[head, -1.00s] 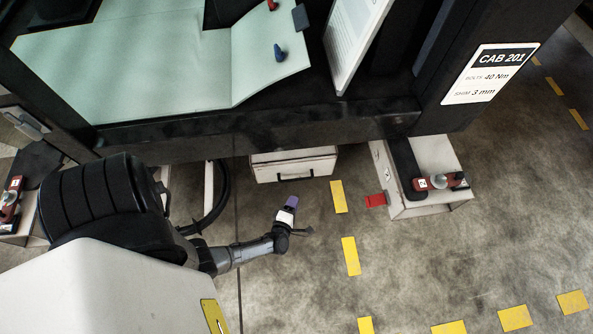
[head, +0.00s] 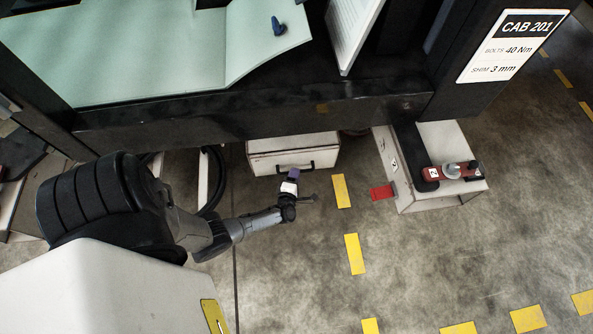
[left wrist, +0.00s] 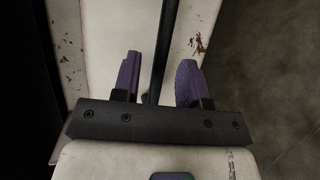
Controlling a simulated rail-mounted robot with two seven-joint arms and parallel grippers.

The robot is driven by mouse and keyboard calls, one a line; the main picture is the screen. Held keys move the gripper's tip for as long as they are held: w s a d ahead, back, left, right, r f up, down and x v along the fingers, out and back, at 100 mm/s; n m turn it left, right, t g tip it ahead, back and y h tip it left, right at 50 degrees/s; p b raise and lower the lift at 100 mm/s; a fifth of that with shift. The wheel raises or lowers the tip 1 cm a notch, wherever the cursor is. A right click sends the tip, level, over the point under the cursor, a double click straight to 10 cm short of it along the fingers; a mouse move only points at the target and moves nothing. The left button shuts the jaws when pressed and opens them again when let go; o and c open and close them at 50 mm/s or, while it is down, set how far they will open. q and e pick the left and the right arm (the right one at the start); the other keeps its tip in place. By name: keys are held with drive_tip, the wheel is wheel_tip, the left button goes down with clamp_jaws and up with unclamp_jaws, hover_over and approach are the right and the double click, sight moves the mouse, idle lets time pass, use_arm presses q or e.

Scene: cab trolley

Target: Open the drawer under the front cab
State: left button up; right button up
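The drawer (head: 268,164) is a white box front with a black bar handle (head: 309,165), low under the dark front edge of the cab (head: 220,123); it looks shut. My left gripper (head: 293,174) is just in front of it, near the handle. In the left wrist view, my left gripper's purple fingers (left wrist: 158,80) are apart, with the dark handle bar (left wrist: 169,45) running between them. Gaps show on both sides of the bar. The fingers are not closed on it. My right gripper is out of view.
A white cabinet (head: 440,203) with a red-and-grey tool (head: 455,171) on top stands right of the drawer, with a red tab (head: 382,192) at its side. A black curved hose (head: 217,180) hangs to the left. Floor with yellow marks (head: 355,254) is clear in front.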

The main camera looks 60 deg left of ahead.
use_arm(q)
drive_tip(key=shift+b+x, duration=0.4)
drive_tip(key=shift+x, duration=0.9)
clamp_jaws()
